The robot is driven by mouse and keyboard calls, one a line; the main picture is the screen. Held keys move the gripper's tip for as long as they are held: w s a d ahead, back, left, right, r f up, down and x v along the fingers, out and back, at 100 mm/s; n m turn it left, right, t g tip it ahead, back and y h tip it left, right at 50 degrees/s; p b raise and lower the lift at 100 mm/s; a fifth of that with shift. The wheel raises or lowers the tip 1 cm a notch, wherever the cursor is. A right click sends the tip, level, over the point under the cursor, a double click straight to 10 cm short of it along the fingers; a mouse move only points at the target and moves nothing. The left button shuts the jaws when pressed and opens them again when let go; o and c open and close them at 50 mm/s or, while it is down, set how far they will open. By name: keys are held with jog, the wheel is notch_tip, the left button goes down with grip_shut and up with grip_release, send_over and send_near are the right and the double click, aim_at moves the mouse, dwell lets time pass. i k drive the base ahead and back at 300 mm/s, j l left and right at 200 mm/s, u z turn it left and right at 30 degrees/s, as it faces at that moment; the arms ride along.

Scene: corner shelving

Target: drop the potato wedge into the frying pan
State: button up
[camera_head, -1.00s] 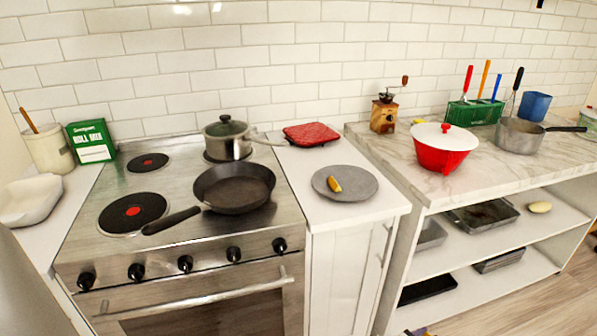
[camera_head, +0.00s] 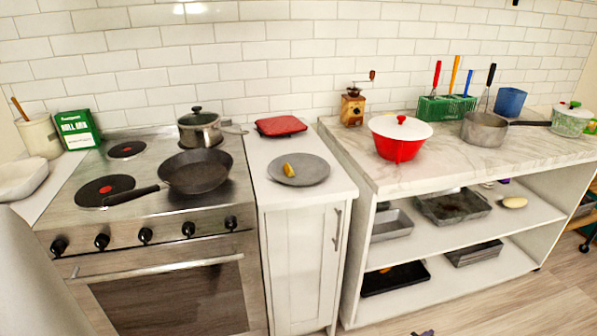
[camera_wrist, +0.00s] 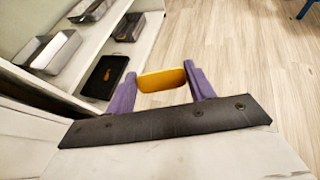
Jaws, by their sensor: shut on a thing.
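My gripper (camera_wrist: 162,84), with purple fingers, is shut on a yellow-orange piece (camera_wrist: 162,79) that looks like the potato wedge. The wooden floor shows behind it in the wrist view. The held piece cannot be made out in the head view. The dark frying pan (camera_head: 197,172) sits on the stove at the front right, its handle pointing left, and looks empty. Another yellow wedge (camera_head: 288,170) lies on a grey plate (camera_head: 313,173) on the white counter right of the stove. My gripper is well away from the pan.
A lidded pot (camera_head: 199,130) stands behind the pan. A red pot holder (camera_head: 281,126) lies behind the plate. A red pot (camera_head: 399,145) and a saucepan (camera_head: 485,130) stand on the marble counter. Open shelves below hold trays, including a black one (camera_wrist: 104,75).

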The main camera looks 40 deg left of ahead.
aim_at(203, 177)
jog(key=l+u, duration=0.2)
jog(key=u, duration=0.2)
jog(key=l+u, duration=0.2)
jog(key=u, duration=0.15)
